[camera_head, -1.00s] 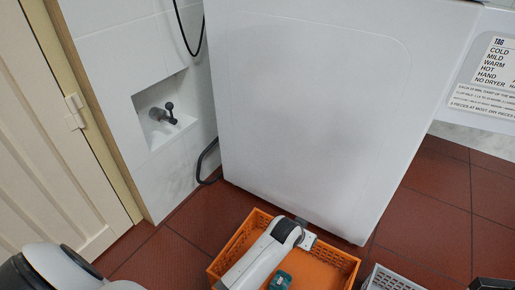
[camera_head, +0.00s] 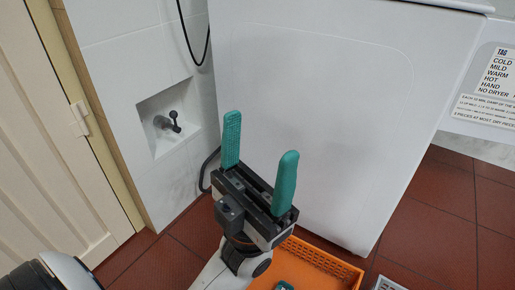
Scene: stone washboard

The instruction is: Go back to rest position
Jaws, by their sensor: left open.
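My left gripper (camera_head: 258,163) stands upright in the middle of the head view, in front of the white appliance. Its two green fingers are wide apart with nothing between them. My left arm comes up from the bottom, over the orange basket (camera_head: 335,262). A small green thing (camera_head: 285,286) shows at the bottom edge inside the basket, mostly cut off. My right gripper is not in view.
A large white appliance (camera_head: 340,110) fills the middle. A tiled wall with a tap recess (camera_head: 168,122) and a cream door (camera_head: 55,150) stand to the left. A grey basket (camera_head: 388,284) sits at the bottom edge. Red floor (camera_head: 440,225) is clear at right.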

